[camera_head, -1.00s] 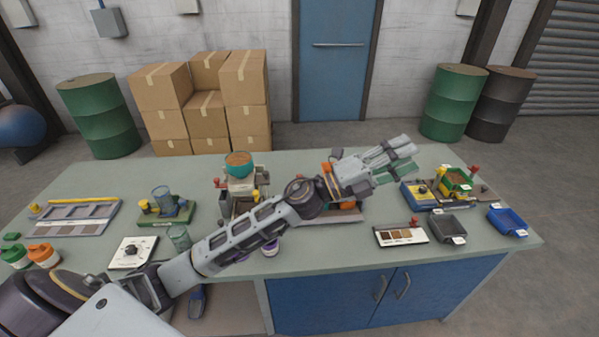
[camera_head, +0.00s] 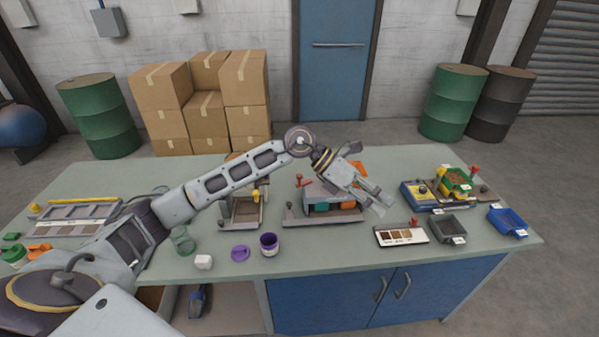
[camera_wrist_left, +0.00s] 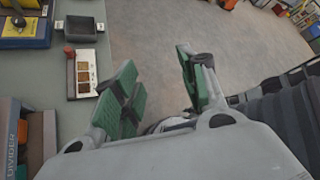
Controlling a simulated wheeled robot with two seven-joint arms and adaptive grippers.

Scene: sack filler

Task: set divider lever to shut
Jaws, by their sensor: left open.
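The divider (camera_head: 325,222) is a grey unit on a base plate in the middle of the bench, with teal and orange compartments in its front. A small red-knobbed lever (camera_head: 299,181) stands at its left side. Part of the divider, with its "DIVIDER" label, shows at the lower left of the left wrist view (camera_wrist_left: 12,165); the lever does not show there. My left gripper (camera_head: 378,203) is open and empty, above and just right of the divider, apart from the lever. Its spread green-padded fingers show in the left wrist view (camera_wrist_left: 160,82). My left forearm and hand hide the divider's upper back. My right gripper is out of view.
A swatch tray (camera_head: 402,236) with a red knob lies right of the divider, beside a black tray (camera_head: 447,229) and a blue tray (camera_head: 508,222). A purple cup (camera_head: 269,244) and purple lid (camera_head: 240,254) stand front left.

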